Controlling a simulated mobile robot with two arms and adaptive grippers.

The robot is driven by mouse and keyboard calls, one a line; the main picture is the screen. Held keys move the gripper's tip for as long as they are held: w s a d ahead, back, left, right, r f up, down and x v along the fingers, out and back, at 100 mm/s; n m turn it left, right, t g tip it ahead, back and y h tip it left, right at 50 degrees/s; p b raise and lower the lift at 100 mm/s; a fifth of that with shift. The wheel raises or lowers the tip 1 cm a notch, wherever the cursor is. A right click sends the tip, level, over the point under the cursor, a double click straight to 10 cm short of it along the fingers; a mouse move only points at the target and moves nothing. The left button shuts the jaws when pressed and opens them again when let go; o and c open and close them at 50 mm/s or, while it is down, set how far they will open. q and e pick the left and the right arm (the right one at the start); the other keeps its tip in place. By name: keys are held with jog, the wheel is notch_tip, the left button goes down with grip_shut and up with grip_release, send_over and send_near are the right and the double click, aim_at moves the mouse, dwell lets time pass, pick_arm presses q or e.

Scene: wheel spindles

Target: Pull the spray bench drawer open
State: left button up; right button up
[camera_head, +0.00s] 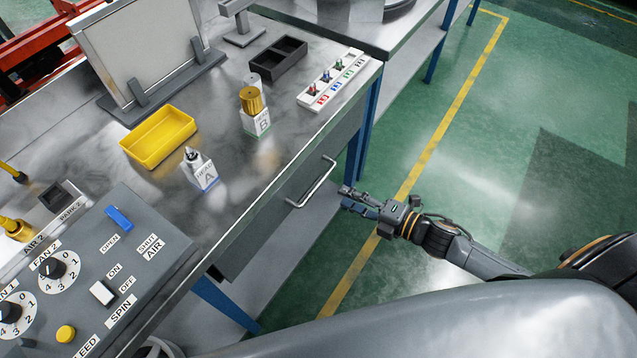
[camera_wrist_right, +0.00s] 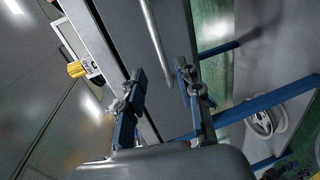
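The spray bench drawer (camera_head: 275,217) is a grey front under the bench's edge and looks shut, flush with the bench. Its handle (camera_head: 313,184) is a silver bar running along the front. My right gripper (camera_head: 347,198) is just right of the handle, apart from it, with its two fingers spread and empty. In the right wrist view the handle (camera_wrist_right: 154,38) lies ahead, between the lines of the open fingers (camera_wrist_right: 160,72), and the drawer front (camera_wrist_right: 118,30) is beside it. My left gripper is not in view.
The bench top (camera_head: 225,150) holds a yellow tray (camera_head: 158,138), bottles A (camera_head: 203,172) and B (camera_head: 256,118), a black tray (camera_head: 278,60) and a white rack (camera_head: 335,82). A control panel (camera_head: 120,275) is at left. Blue legs (camera_head: 361,140) stand near my gripper. Green floor at right is clear.

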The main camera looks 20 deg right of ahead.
aim_at(318, 183)
jog(key=x, duration=0.9)
jog(key=shift+w+a, duration=0.2)
jog(key=shift+w, duration=0.1)
jog(key=shift+c, duration=0.2)
grip_shut()
